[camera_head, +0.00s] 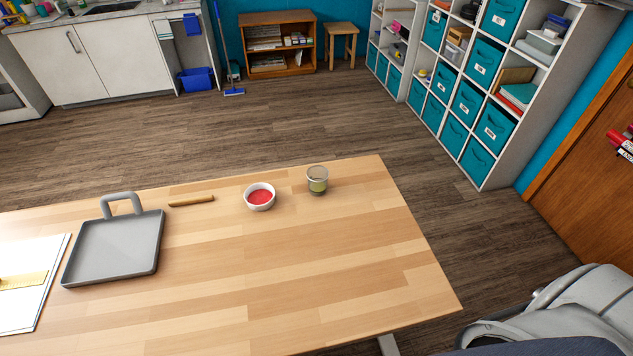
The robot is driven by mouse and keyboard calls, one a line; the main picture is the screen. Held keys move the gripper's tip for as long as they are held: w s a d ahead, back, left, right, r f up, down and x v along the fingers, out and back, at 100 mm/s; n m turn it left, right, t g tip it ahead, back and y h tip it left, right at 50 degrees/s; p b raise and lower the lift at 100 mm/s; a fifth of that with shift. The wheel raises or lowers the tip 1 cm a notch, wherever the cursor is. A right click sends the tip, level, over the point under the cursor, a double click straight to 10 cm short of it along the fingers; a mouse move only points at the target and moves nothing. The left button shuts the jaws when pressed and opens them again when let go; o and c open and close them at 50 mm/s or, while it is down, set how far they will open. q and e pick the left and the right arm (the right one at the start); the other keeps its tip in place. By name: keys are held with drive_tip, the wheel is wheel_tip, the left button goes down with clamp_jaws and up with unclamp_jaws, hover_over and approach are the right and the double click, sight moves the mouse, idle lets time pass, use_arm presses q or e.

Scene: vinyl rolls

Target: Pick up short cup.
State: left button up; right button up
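A short clear cup (317,180) with greenish contents in its lower part stands upright near the back right of the wooden table. A white bowl (260,197) with red contents sits just left of it, a small gap apart. Neither of my grippers is in the head view, and nothing touches the cup.
On the wooden table (300,290) lie a brown stick (191,201), a grey tray (112,250) with a raised handle, and white sheets (30,290) with a yellow ruler. The table's middle and right front are clear.

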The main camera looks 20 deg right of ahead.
idle(0.4)
drive_tip(key=o, duration=0.9)
drive_tip(key=shift+a, duration=0.1)
drive_tip(key=shift+o, duration=0.2)
